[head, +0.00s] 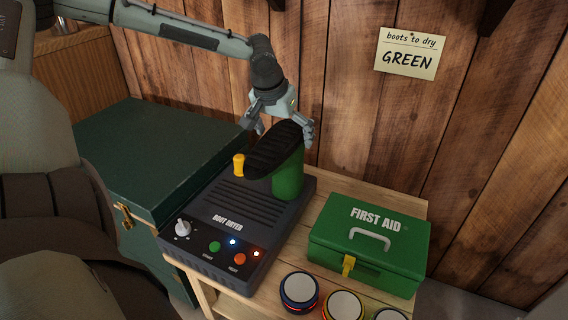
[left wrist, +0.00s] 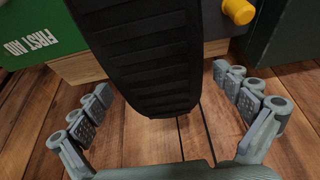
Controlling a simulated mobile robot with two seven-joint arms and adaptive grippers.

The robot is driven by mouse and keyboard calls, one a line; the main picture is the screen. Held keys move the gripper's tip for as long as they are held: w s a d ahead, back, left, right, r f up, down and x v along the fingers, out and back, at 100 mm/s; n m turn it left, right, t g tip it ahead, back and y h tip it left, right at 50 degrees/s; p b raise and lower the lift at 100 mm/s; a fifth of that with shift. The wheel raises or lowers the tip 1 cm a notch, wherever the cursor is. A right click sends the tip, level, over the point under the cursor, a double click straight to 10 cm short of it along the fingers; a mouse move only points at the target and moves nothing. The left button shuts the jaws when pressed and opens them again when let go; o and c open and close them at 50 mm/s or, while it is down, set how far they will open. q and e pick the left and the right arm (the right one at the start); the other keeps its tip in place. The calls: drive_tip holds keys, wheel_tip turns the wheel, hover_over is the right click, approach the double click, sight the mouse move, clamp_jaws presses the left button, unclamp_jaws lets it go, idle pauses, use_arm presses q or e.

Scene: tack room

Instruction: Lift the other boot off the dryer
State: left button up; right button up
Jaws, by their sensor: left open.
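A green boot (head: 289,180) with a black ribbed sole stands upside down on the black boot dryer (head: 258,213). Its sole faces up and fills the middle of the left wrist view (left wrist: 145,50). A yellow peg (head: 239,165) stands bare on the dryer beside it, and also shows in the left wrist view (left wrist: 238,11). My left gripper (head: 282,131) is open at the far end of the sole, one finger on each side. In the left wrist view, gaps show between the fingers and the sole. The boot's opening is hidden. My right gripper is not in view.
A green first aid box (head: 368,241) stands right of the dryer on the wooden table (head: 320,184). Several round-topped items (head: 299,290) stand at the front edge. A dark green chest (head: 150,150) is at left. A wooden wall with a note (head: 408,53) reading "boots to dry GREEN" is behind.

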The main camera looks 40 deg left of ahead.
use_arm(q)
drive_tip(key=c, duration=1.8)
drive_tip(key=shift+r, duration=0.1)
drive_tip(key=shift+c, duration=0.7)
